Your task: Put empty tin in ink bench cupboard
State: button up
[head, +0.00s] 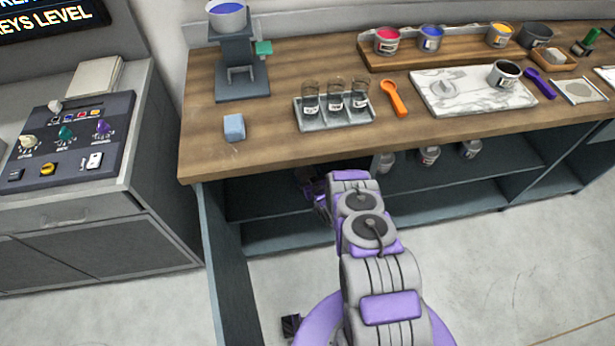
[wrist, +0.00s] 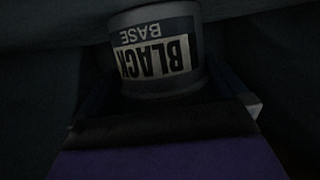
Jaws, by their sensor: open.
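The ink bench cupboard (head: 285,238) is the dark open space under the wooden bench top. My arm reaches into it. My gripper (head: 318,203) shows only partly there, dark and purple, beneath the bench edge. In the wrist view my gripper (wrist: 170,100) is open, its jaws on either side of a tin (wrist: 155,55) labelled "BLACK BASE", which appears upside down in the picture. The tin stands just in front of the palm. Shadow hides whether the jaws touch it and what its base rests on. The tin is hidden in the head view.
Several tins, one of them here (head: 429,155), stand on the shelf to the right of my arm. The bench top (head: 270,165) above carries a jar tray (head: 335,122) and marble slab (head: 450,105).

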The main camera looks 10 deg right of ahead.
jog(key=p+v, duration=0.3)
jog(key=v, duration=0.9)
jog(key=shift+a+f, duration=0.1)
